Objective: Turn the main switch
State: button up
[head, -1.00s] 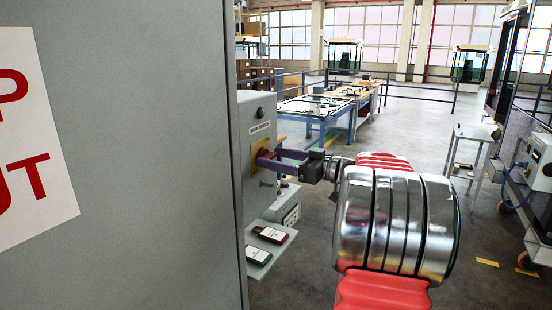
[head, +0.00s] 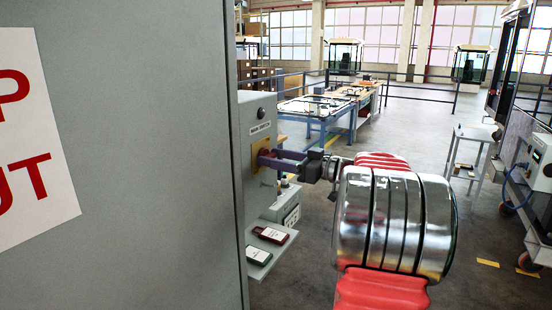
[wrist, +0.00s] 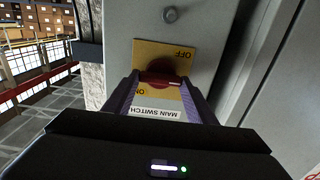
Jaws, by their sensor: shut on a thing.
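The main switch is a red knob (wrist: 160,79) on a yellow plate (wrist: 150,53), fixed to a grey box (head: 258,112) with a "MAIN SWITCH" label (wrist: 160,113). In the wrist view the lettering is upside down, with "OFF" at the top and "ON" at lower left. My gripper (head: 270,157) reaches the box from the right. Its two purple fingers are shut on the red knob, one on each side, close to the plate. In the head view the fingers hide part of the knob. A small pale mark shows at the knob's right end in the wrist view.
A large grey panel (head: 130,200) fills the left of the head view. Below the switch, a small shelf (head: 256,254) holds a red and a green tag-like item. Workbenches (head: 318,108) stand behind. Open floor lies to the right, with a trolley (head: 470,140).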

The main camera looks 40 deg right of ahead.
jog(key=shift+d+m, duration=0.1)
jog(key=shift+m, duration=0.5)
jog(key=m, duration=0.3)
jog(key=shift+d, duration=0.1)
jog(key=m, duration=0.5)
jog(key=shift+d, duration=0.1)
jog(key=m, duration=0.4)
jog(key=shift+d+f+m, duration=0.1)
jog(key=shift+f+m, duration=0.05)
jog(key=shift+m, duration=0.15)
jog(key=m, duration=0.4)
jog(key=shift+f, duration=0.15)
jog(key=shift+m, duration=0.3)
jog(key=o, duration=0.7)
jog(key=shift+c, duration=0.2)
jog(key=o, duration=0.4)
